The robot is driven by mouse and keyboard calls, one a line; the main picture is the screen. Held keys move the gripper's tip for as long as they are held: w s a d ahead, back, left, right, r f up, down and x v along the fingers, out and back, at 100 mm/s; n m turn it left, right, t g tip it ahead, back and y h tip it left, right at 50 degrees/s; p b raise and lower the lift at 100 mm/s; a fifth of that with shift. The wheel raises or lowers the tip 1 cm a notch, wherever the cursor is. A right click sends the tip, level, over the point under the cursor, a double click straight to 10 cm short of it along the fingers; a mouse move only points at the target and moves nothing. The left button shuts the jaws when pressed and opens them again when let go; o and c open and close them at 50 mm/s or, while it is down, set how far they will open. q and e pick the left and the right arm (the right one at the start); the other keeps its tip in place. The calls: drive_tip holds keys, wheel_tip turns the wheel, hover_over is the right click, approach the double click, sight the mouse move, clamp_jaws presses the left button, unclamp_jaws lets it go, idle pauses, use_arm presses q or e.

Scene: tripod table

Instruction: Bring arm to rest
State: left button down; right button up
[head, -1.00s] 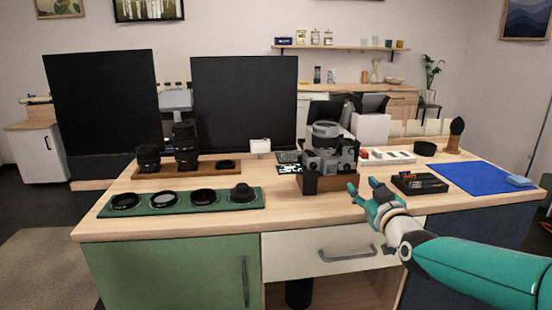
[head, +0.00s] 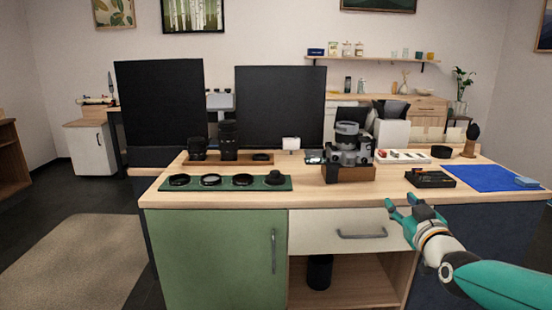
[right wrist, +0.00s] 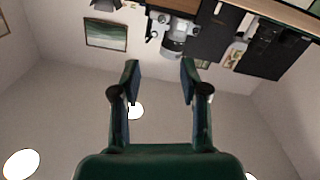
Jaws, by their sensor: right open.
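My right gripper (head: 402,212) is teal and grey and comes in from the lower right of the head view. It is open and empty, in front of the table's front edge near the white drawer. In the right wrist view its two fingers (right wrist: 160,82) stand apart with nothing between them. That view looks inverted, with the camera (right wrist: 172,40) hanging at the top beyond the fingers. In the head view the grey camera (head: 348,150) stands on a wooden block on the table (head: 320,198). My left gripper does not show.
A green mat (head: 222,188) holds several round filters and caps. Dark lenses (head: 228,140) stand on a wooden tray behind it. A black box (head: 428,179), a blue cloth (head: 485,178) and a brush (head: 471,140) are on the right. Black panels (head: 280,105) stand behind.

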drive_tip(key=a+f+g+y, duration=0.1)
drive_tip(key=a+f+g, duration=0.15)
drive_tip(key=f, duration=0.95)
drive_tip(key=a+f+g, duration=0.2)
drive_tip(key=f+g, duration=0.1)
drive_tip(key=f, duration=1)
drive_tip(key=s+a+f+m+g+y, duration=0.1)
drive_tip(key=s+a+f+g, duration=0.25)
drive_tip(key=s+f, duration=0.75)
drive_tip(key=s+a+f+m+g+y, duration=0.1)
drive_tip(key=s+a+f+g, duration=0.25)
drive_tip(key=s+f, duration=0.7)
drive_tip(key=s+a+f+m+g, duration=0.2)
drive_tip(key=s+f, duration=0.1)
drive_tip(key=s, duration=0.4)
drive_tip(key=s+a+f+m+g, duration=0.1)
drive_tip(key=s+a+f+g, duration=0.15)
drive_tip(key=s, duration=0.55)
use_arm(q)
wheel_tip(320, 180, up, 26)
drive_tip(key=p, duration=2.6)
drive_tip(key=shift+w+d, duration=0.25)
use_arm(e)
wheel_tip(320, 180, up, 26)
drive_tip(key=shift+w+d+f+y, duration=0.15)
drive_tip(key=shift+w+f+y, duration=0.05)
drive_tip(key=shift+w+y, duration=0.1)
drive_tip(key=shift+s, duration=0.1)
